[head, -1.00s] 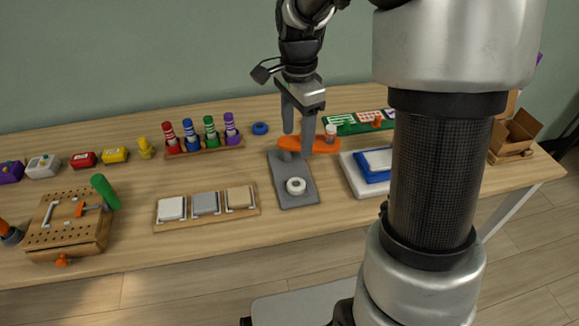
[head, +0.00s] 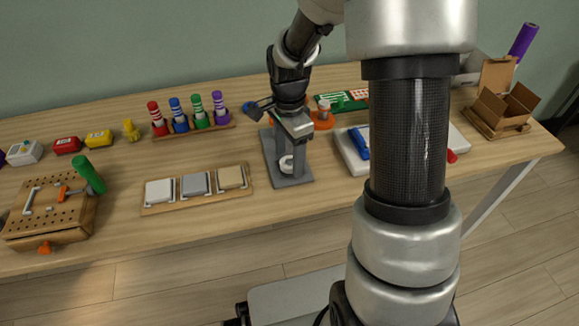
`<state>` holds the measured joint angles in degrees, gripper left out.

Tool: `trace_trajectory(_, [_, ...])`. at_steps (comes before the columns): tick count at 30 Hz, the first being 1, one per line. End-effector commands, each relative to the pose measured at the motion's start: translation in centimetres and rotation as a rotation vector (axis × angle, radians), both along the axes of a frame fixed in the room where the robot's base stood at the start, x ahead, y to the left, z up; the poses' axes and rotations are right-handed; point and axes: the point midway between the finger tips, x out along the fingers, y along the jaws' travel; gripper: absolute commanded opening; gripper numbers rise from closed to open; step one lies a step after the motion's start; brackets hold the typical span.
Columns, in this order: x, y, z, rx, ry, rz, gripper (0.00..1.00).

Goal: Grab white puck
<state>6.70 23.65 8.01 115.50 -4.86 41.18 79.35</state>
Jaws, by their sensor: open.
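The white puck (head: 286,164) is a small round ring-like piece lying on a dark grey rectangular plate (head: 292,182) near the middle of the table. My gripper (head: 289,166) points down over the plate, with its fingers apart. In this view the fingers stand on either side of the puck and partly hide it. I cannot tell whether they touch it or how high the fingertips are above the plate.
A wooden tray (head: 195,203) with white, grey and tan squares lies left of the plate. A white board (head: 352,163) with a blue piece (head: 359,146) lies to the right. A marker rack (head: 195,131) and orange piece (head: 322,119) stand behind.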

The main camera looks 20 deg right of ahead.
Motion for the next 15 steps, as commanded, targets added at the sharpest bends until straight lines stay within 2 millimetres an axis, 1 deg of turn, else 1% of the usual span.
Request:
trace_trajectory(1, [-0.01,0.00,-0.56,0.000,0.000,0.000,0.60])
trace_trajectory(2, [0.00,0.00,-0.63,0.000,0.000,0.000,0.60])
trace_trajectory(7, [0.01,0.00,-0.55,0.000,-0.001,0.001,0.60])
trace_trajectory(8, [0.01,0.00,-0.55,0.000,-0.001,0.001,0.58])
trace_trajectory(15, [0.01,0.00,-0.54,0.000,-0.001,0.001,0.17])
